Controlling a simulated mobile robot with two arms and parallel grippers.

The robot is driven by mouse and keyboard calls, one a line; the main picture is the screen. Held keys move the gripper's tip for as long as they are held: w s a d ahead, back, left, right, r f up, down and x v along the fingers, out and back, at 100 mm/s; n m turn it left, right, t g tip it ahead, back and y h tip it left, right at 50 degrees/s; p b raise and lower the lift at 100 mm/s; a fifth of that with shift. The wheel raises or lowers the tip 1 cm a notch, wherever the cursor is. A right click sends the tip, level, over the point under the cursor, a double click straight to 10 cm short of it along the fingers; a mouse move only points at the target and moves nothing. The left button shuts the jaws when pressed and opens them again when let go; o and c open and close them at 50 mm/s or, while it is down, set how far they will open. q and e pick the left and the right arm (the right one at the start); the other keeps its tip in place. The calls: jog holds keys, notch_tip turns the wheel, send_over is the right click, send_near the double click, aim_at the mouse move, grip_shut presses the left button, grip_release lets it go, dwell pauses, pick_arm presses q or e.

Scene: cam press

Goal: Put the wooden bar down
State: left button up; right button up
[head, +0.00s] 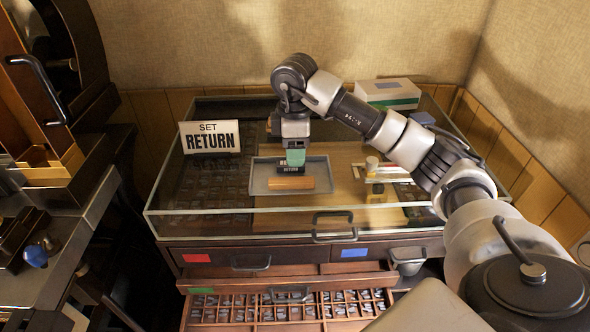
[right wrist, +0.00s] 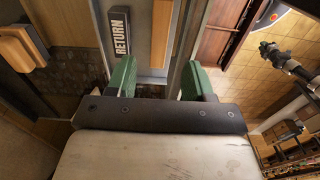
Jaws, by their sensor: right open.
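The wooden bar (head: 291,183) lies along the front part of a shallow grey tray (head: 322,177). In the right wrist view a brown strip (right wrist: 160,36), which looks like the bar, lies beside the black RETURN block (right wrist: 119,34). In the head view that block (head: 290,170) lies just behind the bar. My right gripper (head: 295,158) points down above the block, behind the bar. Its green fingertips are apart in the right wrist view (right wrist: 158,82), with nothing held between them. My left gripper is not in view.
The tray is in a glass-walled case (head: 300,214). An open drawer of small compartments (head: 290,307) juts out below. A white box (head: 388,93) is behind.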

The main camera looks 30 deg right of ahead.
notch_tip(320, 180, up, 4)
jog(key=shift+f, duration=0.2)
dwell(0.5)
